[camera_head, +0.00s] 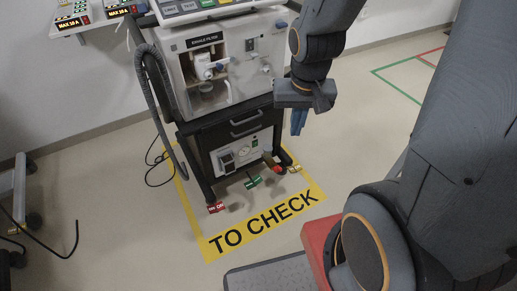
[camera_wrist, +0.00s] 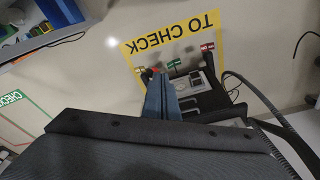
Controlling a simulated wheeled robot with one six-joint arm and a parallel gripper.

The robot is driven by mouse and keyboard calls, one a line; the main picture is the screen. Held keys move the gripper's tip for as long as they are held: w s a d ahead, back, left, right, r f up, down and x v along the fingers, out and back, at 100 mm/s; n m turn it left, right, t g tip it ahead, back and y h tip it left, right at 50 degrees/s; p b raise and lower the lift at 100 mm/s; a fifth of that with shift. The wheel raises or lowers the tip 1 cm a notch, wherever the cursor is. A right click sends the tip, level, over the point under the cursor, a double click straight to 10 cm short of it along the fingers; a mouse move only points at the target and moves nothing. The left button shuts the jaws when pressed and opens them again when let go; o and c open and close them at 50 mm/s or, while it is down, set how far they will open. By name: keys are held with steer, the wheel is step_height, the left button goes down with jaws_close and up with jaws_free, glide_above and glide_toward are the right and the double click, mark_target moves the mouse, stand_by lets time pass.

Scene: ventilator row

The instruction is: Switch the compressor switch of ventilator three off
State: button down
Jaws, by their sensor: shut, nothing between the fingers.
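A ventilator (camera_head: 235,85) stands on a dark wheeled cart inside a yellow floor frame in the head view. In its lower bay is a light compressor panel (camera_head: 245,151) with a dark switch-like block (camera_head: 227,160) at its left. The panel also shows upside down in the wrist view (camera_wrist: 193,84). No number three is readable on the unit, and I cannot tell the switch position. My gripper (camera_head: 297,131) points down with its blue fingers shut and empty, to the right of the cart and apart from the panel. Its fingers (camera_wrist: 154,75) also show in the wrist view.
Yellow tape (camera_head: 265,222) reading "TO CHECK" borders the floor in front. Red and green tags (camera_head: 216,207) show low at the cart's front. A hose (camera_head: 157,95) hangs on its left side. Shelf items (camera_head: 72,15) sit at upper left.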

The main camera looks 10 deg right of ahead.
steer(key=w+f+m+t+y+b, duration=0.1)
steer(key=w+f+m+t+b, duration=0.1)
steer(key=w+f+m+b, duration=0.2)
steer(key=w+d+f+m+t+y+b, duration=0.1)
steer(key=w+f+m+t+b, duration=0.2)
steer(key=w+f+b, duration=0.7)
steer(key=w+d+f+m+t+y+b, duration=0.1)
steer(key=w+f+m+b, duration=0.4)
steer(key=f, duration=1.8)
steer(key=w+t+b, duration=0.1)
steer(key=w+b, duration=0.2)
steer(key=b, duration=0.4)
steer(key=shift+t, duration=0.4)
steer(key=shift+f, duration=0.1)
steer(key=b, duration=0.4)
glide_toward(256, 143)
step_height(256, 143, down, 4)
steer(key=shift+w+a+r+b, duration=0.1)
steer(key=shift+w+a+b, duration=0.15)
steer(key=shift+w, duration=0.45)
steer(key=shift+w+a+r+b, duration=0.1)
steer(key=shift+w+a+b, duration=0.1)
steer(key=shift+w+b, duration=0.35)
steer(key=shift+w+a+r+b, duration=0.1)
steer(key=shift+w+a+b, duration=0.1)
steer(key=shift+w, duration=0.6)
steer(key=shift+d+p, duration=0.15)
steer(key=shift+p, duration=0.15)
